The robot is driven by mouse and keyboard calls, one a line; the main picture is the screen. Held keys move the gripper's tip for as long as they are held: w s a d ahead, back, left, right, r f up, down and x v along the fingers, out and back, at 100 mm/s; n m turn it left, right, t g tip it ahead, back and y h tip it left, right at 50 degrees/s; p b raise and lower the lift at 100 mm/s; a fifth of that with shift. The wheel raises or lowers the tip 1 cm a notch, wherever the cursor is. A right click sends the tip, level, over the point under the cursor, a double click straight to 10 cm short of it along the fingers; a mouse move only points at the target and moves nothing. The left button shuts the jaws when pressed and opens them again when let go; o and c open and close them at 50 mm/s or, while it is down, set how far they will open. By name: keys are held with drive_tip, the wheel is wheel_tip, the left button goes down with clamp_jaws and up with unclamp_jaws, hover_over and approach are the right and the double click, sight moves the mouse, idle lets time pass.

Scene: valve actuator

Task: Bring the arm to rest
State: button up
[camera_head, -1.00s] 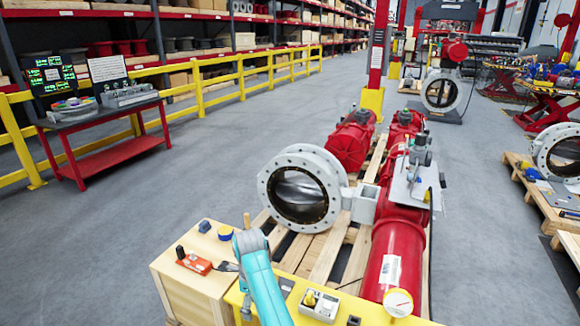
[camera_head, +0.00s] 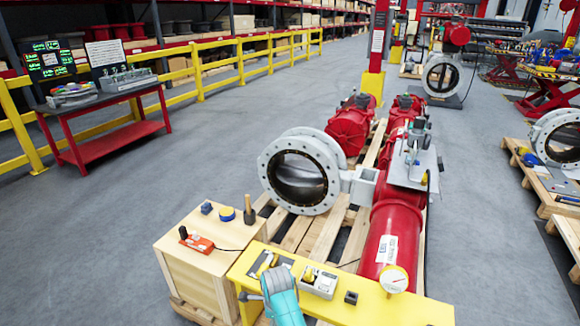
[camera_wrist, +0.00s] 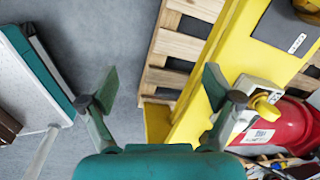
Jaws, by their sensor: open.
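My gripper (camera_wrist: 166,90) shows in the wrist view with its two fingers spread wide and nothing between them. Past the fingers lie grey floor, a wooden pallet (camera_wrist: 178,45) and a yellow bench (camera_wrist: 205,90). In the head view only a teal piece of my arm shows at the bottom edge, in front of the yellow bench (camera_head: 385,312); my gripper itself cannot be made out there. The valve, with a grey flanged ring (camera_head: 268,185) and a red actuator cylinder (camera_head: 398,235), lies on a pallet behind the bench.
A wooden crate (camera_head: 185,275) left of the bench carries an orange device (camera_head: 198,244) and small items. A grey-white box with a yellow knob (camera_head: 320,281) sits on the bench. A red cart (camera_head: 110,150) stands by the yellow railing. The floor at left is clear.

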drive_tip(key=s+d+f+n+t, duration=0.2)
drive_tip(key=s+d+f+n, duration=0.2)
drive_tip(key=s+d+f, duration=0.45)
drive_tip(key=s+d+f+n+t, duration=0.3)
drive_tip(key=s+d+f, duration=0.15)
drive_tip(key=s, duration=0.65)
drive_tip(key=s+d+r+n+t, duration=0.2)
drive_tip(key=s+d+r, duration=0.1)
drive_tip(key=s, duration=0.4)
drive_tip(key=s+d+r+n+t, duration=0.1)
drive_tip(key=s+d+r+n, duration=0.25)
drive_tip(key=s, duration=0.35)
drive_tip(key=s+d+r+n+t, duration=0.1)
drive_tip(key=s+r+n, duration=0.1)
drive_tip(key=s+r, duration=0.3)
drive_tip(key=s+d+r+n+t, duration=0.1)
drive_tip(key=s+r, duration=0.5)
drive_tip(key=r, duration=0.6)
drive_tip(key=s+d+r+n+t, duration=0.1)
drive_tip(key=s+r+n+t, duration=0.2)
drive_tip(key=s+r, duration=0.3)
wheel_tip(320, 180, up, 3)
drive_tip(key=shift+d+r+h, duration=0.2)
drive_tip(key=shift+d+h, duration=0.1)
drive_tip(key=shift+h, duration=0.1)
